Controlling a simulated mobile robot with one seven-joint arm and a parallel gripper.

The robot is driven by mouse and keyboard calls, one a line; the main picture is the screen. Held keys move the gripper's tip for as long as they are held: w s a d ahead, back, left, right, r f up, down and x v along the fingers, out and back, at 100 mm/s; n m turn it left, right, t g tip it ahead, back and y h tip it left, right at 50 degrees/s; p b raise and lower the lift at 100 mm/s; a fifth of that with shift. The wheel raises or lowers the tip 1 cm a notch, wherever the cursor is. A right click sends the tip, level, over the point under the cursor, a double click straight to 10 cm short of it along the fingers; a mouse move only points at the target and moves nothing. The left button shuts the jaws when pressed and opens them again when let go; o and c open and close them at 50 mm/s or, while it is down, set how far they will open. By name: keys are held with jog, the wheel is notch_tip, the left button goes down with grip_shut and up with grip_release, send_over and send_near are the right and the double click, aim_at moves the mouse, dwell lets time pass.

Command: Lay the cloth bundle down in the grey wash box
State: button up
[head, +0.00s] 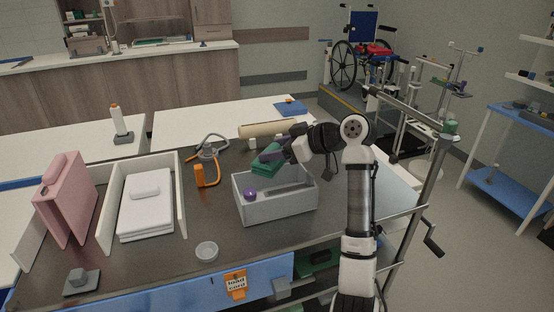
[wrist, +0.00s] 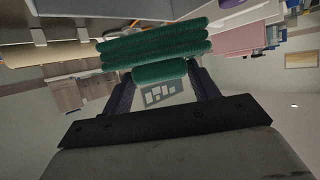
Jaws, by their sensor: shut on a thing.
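The cloth bundle is green and folded with a roll on it. In the head view the cloth bundle (head: 267,162) is held just above the grey wash box, over its back part. In the wrist view the cloth bundle (wrist: 155,50) sits between the two dark fingers. My gripper (head: 275,155) is shut on it; it also shows in the wrist view (wrist: 160,75). The grey wash box (head: 283,209) stands open-topped on the dark table. A purple round thing (head: 250,194) is inside it at the left. Part of the box's inside is hidden by the bundle.
An orange device with a grey tube (head: 206,175) stands left of the box. A small round dish (head: 206,251) lies in front. A white holder with folded linen (head: 146,216) and a pink folder (head: 65,199) are further left. A beige roll (head: 270,129) lies behind.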

aim_at(282, 161)
jog(key=shift+f+p, duration=0.3)
jog(key=shift+f, duration=1.55)
jog(key=o, duration=1)
jog(key=shift+f, duration=0.1)
